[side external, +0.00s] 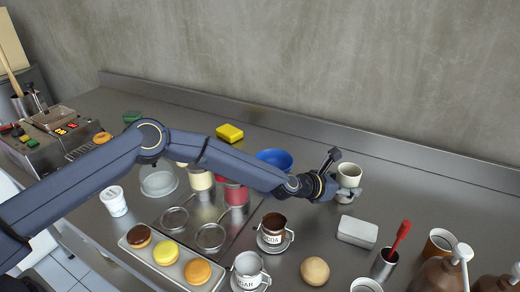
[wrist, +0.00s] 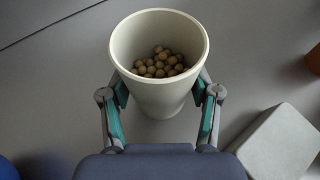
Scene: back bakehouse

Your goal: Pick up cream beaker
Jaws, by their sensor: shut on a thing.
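The cream beaker (wrist: 158,97) stands upright between my fingers in the wrist view, with several small round brown balls (wrist: 160,63) inside it. My gripper (wrist: 160,105) is shut on the beaker, one teal-padded finger on each side of its lower part. In the side external view the beaker (side external: 349,174) is at the right of my gripper (side external: 342,190), near the back of the steel counter. I cannot tell whether its base touches the counter.
A pale rectangular block (side external: 357,231) lies close in front of the beaker; it also shows in the wrist view (wrist: 277,143). A blue bowl (side external: 274,158) is to the left. A cup with a red-handled tool (side external: 399,238) stands at front right. The counter behind the beaker is clear.

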